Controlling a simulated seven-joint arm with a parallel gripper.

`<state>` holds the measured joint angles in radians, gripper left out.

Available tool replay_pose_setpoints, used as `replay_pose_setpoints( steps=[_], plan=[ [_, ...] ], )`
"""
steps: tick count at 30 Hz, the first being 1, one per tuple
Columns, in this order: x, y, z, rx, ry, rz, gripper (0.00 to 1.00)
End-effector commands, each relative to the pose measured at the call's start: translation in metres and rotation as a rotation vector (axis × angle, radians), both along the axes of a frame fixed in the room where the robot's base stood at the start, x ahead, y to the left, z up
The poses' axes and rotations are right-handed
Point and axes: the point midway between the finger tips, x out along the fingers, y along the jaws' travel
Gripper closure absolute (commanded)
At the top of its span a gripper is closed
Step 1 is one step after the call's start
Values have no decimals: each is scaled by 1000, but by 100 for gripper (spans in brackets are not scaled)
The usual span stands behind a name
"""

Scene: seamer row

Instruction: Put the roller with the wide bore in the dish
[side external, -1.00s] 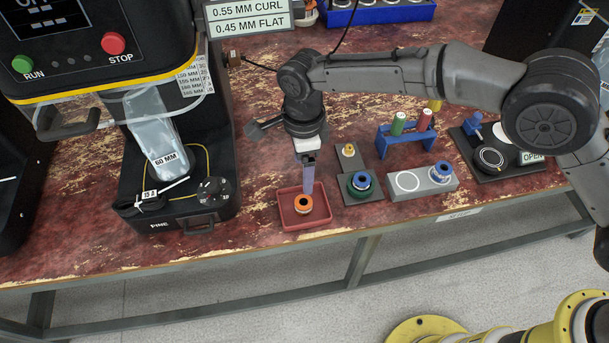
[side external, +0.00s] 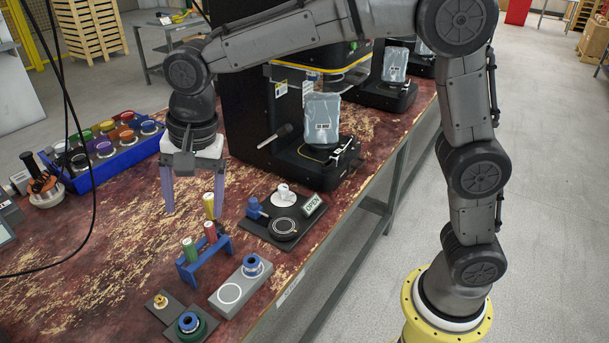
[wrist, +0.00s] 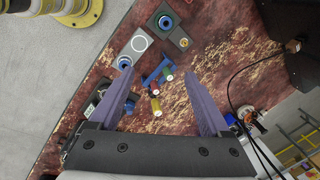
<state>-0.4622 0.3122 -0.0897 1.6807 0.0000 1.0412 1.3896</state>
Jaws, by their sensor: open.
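My gripper (side external: 193,207) is raised above the table behind the blue rack, fingers spread and empty. In the wrist view its fingers (wrist: 155,70) are apart with nothing between them. A blue roller (side external: 252,265) sits at one end of a grey block, beside a white ring mark. Another blue-topped roller (side external: 189,322) sits on a green base on a dark plate. They also show in the wrist view, the first (wrist: 125,62) on the block and the second (wrist: 165,21) beyond it. I cannot tell whose bore is wide.
A blue rack (side external: 190,272) holds green and red cylinders; a yellow one (side external: 208,205) stands close behind. A dark fixture (side external: 284,228) with an OPEN sign lies to the right. A blue bin (side external: 110,165) of coloured spools is at left. Black machines stand behind. The table's left middle is clear.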

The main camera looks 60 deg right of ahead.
Motion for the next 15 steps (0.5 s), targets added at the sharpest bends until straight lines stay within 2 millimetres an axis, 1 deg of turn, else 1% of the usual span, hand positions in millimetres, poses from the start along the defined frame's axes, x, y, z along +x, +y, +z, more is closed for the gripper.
replay_pose_setpoints(
  steps=[1, 3, 5, 6, 8, 9, 11, 12, 14, 15],
  plan=[
    [-12, -23, 14, -4, -30, 46, 19],
    [-30, -50, 27, -21, -65, 126, 19],
    [-47, -71, 35, -39, -95, 194, 19],
    [-59, -85, 40, -51, -116, 239, 19],
    [-78, -105, 45, -75, -147, 307, 19],
    [-91, -117, 47, -92, -165, 351, 19],
    [-111, -134, 48, -121, -195, 419, 19],
    [-125, -144, 48, -142, -215, 462, 19],
    [-146, -158, 45, -176, -239, 529, 19],
    [-160, -166, 43, -200, -256, 573, 19]
  ],
)
